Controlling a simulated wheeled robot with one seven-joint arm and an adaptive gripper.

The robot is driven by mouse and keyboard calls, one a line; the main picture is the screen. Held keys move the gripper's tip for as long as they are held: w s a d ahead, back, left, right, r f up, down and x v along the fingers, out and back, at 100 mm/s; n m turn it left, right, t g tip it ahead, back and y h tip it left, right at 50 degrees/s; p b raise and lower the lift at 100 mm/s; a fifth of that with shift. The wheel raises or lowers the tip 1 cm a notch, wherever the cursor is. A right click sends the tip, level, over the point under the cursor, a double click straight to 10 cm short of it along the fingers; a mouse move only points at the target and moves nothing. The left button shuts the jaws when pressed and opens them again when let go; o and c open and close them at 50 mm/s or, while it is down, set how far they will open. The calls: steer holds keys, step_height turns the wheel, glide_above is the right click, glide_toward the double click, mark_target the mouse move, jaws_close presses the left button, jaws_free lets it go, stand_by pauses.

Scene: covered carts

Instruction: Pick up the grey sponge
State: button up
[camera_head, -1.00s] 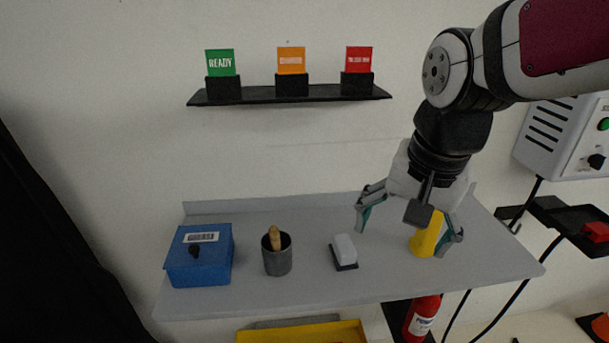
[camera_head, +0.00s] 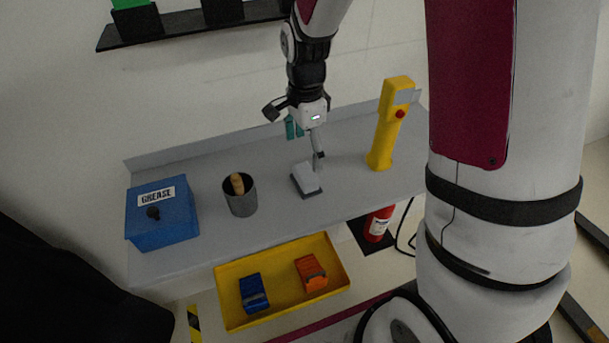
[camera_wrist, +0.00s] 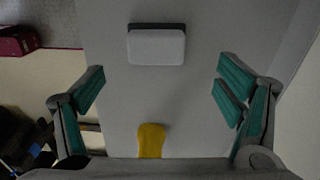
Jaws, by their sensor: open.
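The grey sponge (camera_head: 307,178) is a pale grey block with a dark layer beneath, lying flat on the grey shelf (camera_head: 275,208). In the wrist view the sponge (camera_wrist: 156,47) shows at the top centre, ahead of the fingers and in line with the space between them. My gripper (camera_head: 305,148) is over the shelf close to the sponge, at its back and right in the head view. Its teal-padded fingers are spread and empty in the wrist view (camera_wrist: 160,88). I cannot tell from these views how high it is above the shelf.
A yellow upright device (camera_head: 391,125) with a red button stands right of the sponge. A grey cup (camera_head: 241,200) with a wooden-handled tool and a blue grease box (camera_head: 162,212) stand left. A yellow tray (camera_head: 232,320) sits below. Bare shelf lies between cup and sponge.

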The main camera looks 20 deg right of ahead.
mark_target(306, 172)
steer(key=shift+s+f+p, duration=0.15)
steer(key=shift+f+p, duration=0.1)
steer(key=shift+f, duration=1.85)
steer(key=shift+s+f+p, duration=0.1)
steer(key=shift+f+p, duration=0.1)
steer(key=shift+f, duration=1.85)
steer(key=c, duration=1.3)
steer(key=shift+r, duration=0.2)
steer(key=shift+r, duration=0.55)
step_height(306, 172, up, 2)
steer(key=shift+w+r+b, duration=0.1)
steer(key=shift+b, duration=0.2)
steer(key=s+d+r+p, duration=0.1)
steer(key=s+d+p, duration=0.1)
steer(key=s, duration=1.4)
steer(key=shift+d+r+p, duration=0.25)
steer(key=shift+d+p, duration=0.05)
steer(key=shift+d, duration=0.35)
steer(key=shift+w, duration=0.1)
